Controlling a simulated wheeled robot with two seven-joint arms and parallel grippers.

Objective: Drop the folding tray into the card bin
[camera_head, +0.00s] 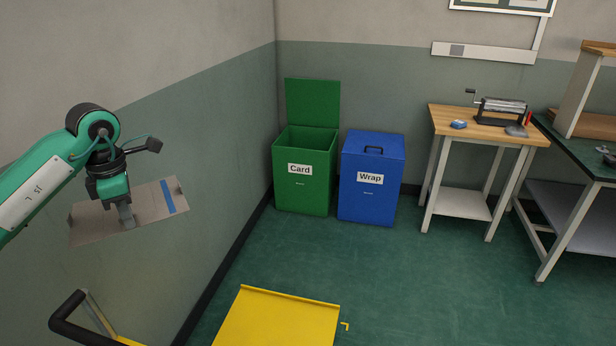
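The folding tray (150,204) is a flat, grey-brown piece with a blue stripe near its right end. My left gripper (127,222) is shut on its near edge and holds it in the air at the left, in front of the wall. The green card bin (303,190), labelled "Card", stands on the floor by the wall corner. Its lid (313,102) is up and its top is open. The tray is apart from the bin, to its left in the picture. My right gripper is not in view.
A blue bin (369,198) labelled "Wrap", with its lid shut, stands right of the card bin. A yellow platform (275,318) and a black handle (72,322) are at the front. A wooden-topped table (470,125) and a dark bench (580,155) stand at right. Green floor between is clear.

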